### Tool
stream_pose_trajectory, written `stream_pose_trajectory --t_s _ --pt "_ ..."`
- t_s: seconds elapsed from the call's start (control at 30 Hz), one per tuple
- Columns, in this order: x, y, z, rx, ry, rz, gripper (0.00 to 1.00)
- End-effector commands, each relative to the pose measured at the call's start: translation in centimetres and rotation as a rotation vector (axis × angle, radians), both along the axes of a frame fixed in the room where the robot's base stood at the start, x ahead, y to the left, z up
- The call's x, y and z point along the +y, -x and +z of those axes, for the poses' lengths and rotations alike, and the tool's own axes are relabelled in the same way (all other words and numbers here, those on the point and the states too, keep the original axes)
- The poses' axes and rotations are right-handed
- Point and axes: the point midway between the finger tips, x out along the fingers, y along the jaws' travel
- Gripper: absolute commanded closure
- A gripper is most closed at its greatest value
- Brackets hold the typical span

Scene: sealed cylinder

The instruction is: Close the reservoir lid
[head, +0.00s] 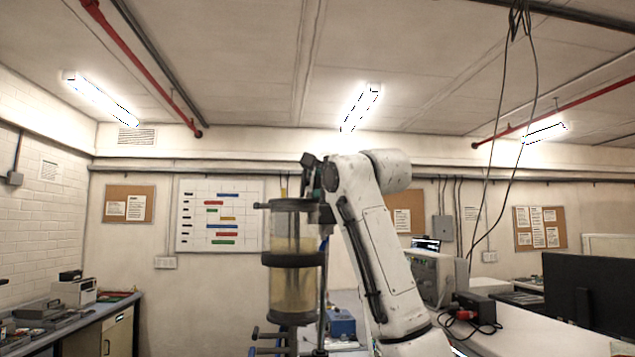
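The reservoir (292,240) is an upright clear cylinder with yellowish contents and a dark band around its middle. A dark flat rim (288,204) lies across its top; I cannot tell whether this is the lid or only the collar, nor whether the lid is open. My gripper (310,180) is at the end of my white arm, just above the right side of the reservoir's top. It is dark and small in the view. I cannot tell if its fingers are open or shut, or if they touch anything.
Dark handles or valves (268,336) stick out below the reservoir. A blue box (341,323) stands behind it to the right. A workbench (105,325) with tools is at the left. A white table (510,335) with a dark monitor (590,290) is at the right. Cables hang from the ceiling.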

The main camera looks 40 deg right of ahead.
Motion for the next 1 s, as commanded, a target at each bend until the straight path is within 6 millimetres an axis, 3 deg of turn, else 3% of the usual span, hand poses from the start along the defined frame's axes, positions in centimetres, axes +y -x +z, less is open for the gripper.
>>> stream_pose_trajectory --t_s 0.1,0.5,1.0 --pt "0.00 0.01 -0.03 0.000 0.000 0.000 0.61" --pt "0.03 0.01 -0.04 0.001 0.000 0.000 1.00" --pt "0.08 -0.03 -0.02 0.007 0.008 0.001 1.00"
